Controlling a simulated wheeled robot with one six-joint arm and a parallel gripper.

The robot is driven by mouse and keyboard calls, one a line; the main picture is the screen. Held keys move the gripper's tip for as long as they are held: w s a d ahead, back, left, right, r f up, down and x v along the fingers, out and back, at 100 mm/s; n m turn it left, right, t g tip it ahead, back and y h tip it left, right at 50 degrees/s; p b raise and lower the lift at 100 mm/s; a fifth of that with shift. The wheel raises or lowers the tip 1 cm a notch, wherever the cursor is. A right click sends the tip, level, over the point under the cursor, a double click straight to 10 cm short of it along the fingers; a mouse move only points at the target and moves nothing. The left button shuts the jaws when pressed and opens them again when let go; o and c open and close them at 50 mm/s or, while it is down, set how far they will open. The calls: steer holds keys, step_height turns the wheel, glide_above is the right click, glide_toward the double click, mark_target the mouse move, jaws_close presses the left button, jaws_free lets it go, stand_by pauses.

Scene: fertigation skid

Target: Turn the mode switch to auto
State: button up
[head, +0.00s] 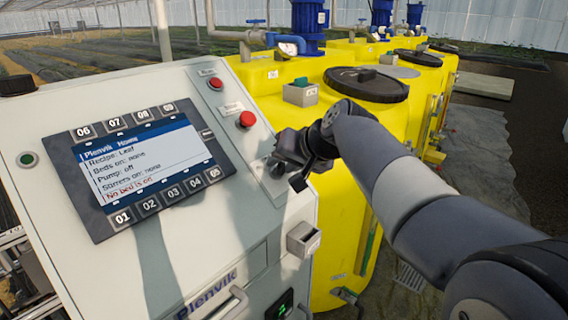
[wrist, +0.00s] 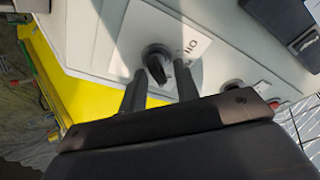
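The mode switch is a black rotary knob (wrist: 154,56) on a pale label plate on the slanted panel face. In the wrist view, my gripper (wrist: 160,72) is open, with one finger on each side of the knob. The fingers look apart from the knob, though how far the tips are from the panel is hard to tell. The lettering beside the knob is partly visible and cannot be read surely. In the head view, my gripper (head: 284,164) is at the panel's right edge, in front of the switch plate (head: 262,180), and largely hides the knob.
The control cabinet (head: 170,250) has a display (head: 140,160) reading "Pump: off" and "No bed is on". Two red buttons (head: 246,119) sit above the switch. A small grey box (head: 303,239) sticks out below it. Yellow tanks (head: 345,215) stand close on the right.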

steer(key=b+v, duration=0.1)
steer(key=v, duration=0.9)
steer(key=shift+s+r, duration=0.2)
steer(key=shift+s, duration=0.05)
steer(key=shift+d, duration=0.1)
